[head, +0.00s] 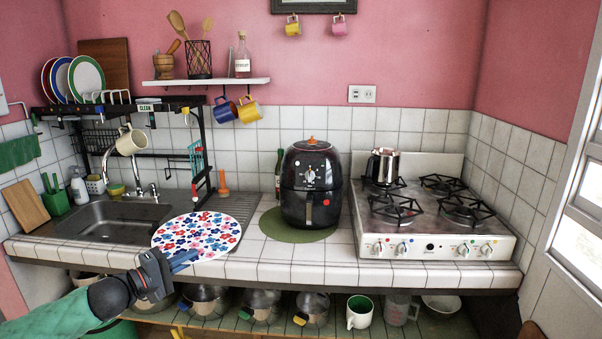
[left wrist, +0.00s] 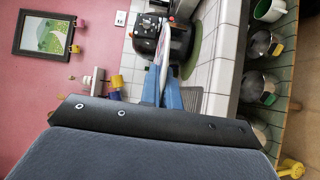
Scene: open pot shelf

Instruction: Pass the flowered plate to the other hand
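The flowered plate (head: 197,232) is white with red and blue flowers. In the head view it is held out flat in front of the counter's left part, overlapping the sink's right side. My left gripper (head: 186,258) is shut on the plate's near edge. In the left wrist view the plate (left wrist: 168,46) shows edge-on between the blue fingers of my left gripper (left wrist: 164,82).
A black air fryer (head: 311,190) stands on a green mat (head: 270,226) at the counter's middle. A stove (head: 437,240) with a metal pot (head: 383,166) is at right, a sink (head: 105,220) at left. Pots and a mug (head: 359,314) sit on the open shelf below.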

